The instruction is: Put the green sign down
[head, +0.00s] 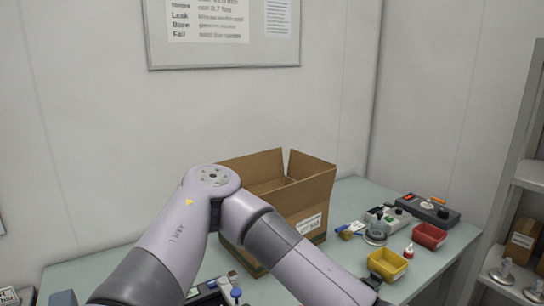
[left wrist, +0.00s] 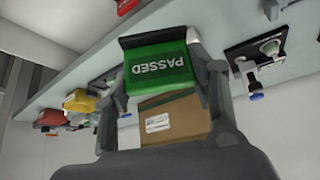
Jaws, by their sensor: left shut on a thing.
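The green sign (left wrist: 160,68), with the white word PASSED upside down in the left wrist view, is between the fingers of my left gripper (left wrist: 163,88). The gripper is shut on it. A dark strip runs along the sign's top edge in that view. Whether the sign touches the table (left wrist: 75,82) cannot be told. In the head view my left arm reaches across the table (head: 95,275) to the lower right; the sign does not show there. My right gripper is in neither view.
An open cardboard box (head: 312,200) stands on the table behind my left arm. To its right are a yellow bin (head: 388,265), a red bin (head: 429,236), a grey control device (head: 430,209) and small parts. A shelf rack (head: 525,210) stands far right.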

